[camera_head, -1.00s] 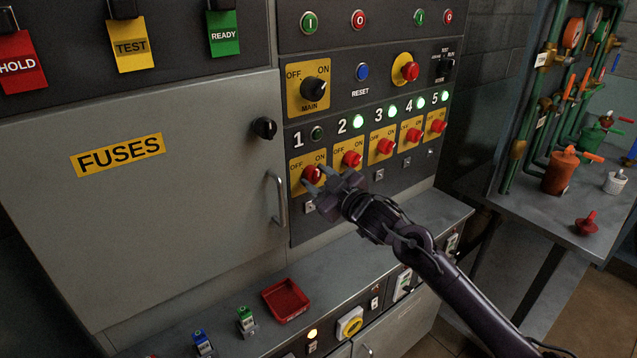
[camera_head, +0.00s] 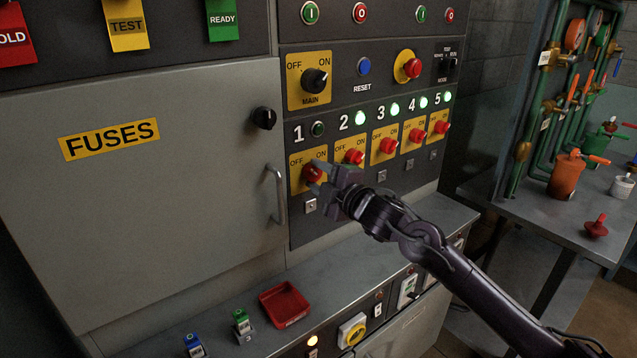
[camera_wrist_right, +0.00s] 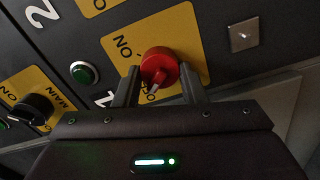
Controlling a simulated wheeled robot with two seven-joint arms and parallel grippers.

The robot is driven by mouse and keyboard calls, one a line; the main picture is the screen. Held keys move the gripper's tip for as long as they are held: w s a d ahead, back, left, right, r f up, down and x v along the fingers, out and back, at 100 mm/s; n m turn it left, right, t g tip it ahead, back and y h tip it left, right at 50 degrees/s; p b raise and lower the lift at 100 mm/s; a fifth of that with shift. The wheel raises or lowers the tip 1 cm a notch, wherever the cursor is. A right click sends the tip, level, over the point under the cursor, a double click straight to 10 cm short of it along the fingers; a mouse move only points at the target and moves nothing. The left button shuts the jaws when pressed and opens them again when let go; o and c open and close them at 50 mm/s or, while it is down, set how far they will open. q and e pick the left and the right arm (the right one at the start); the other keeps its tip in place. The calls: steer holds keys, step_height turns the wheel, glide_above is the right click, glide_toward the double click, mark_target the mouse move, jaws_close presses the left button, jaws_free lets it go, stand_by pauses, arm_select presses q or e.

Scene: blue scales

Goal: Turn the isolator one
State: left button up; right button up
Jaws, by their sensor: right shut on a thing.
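Isolator one is a red rotary knob (camera_head: 312,173) on a yellow OFF/ON plate (camera_head: 296,184) below the number 1. My right gripper (camera_head: 318,178) is shut on this knob, with its fingers on either side. In the right wrist view the red knob (camera_wrist_right: 159,66) sits between the two fingertips (camera_wrist_right: 160,82), its pale pointer mark aimed towards the gripper, near the plate's lettering. The lamp above isolator one (camera_head: 318,129) is dark green and unlit. My left gripper is not in view.
Isolator two (camera_head: 353,157) and several more red knobs stand in a row to the right, with lit green lamps above. The fuse door handle (camera_head: 277,194) is just left of isolator one. A ledge below holds a red tray (camera_head: 284,304).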

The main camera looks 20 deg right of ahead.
steer(key=shift+f+n, duration=0.15)
steer(key=shift+n, duration=0.45)
steer(key=o, duration=1)
steer(key=shift+b, duration=0.3)
steer(key=shift+s+d, duration=0.15)
steer(key=shift+s, duration=0.2)
steer(key=b+v, duration=0.1)
steer(key=v, duration=0.6)
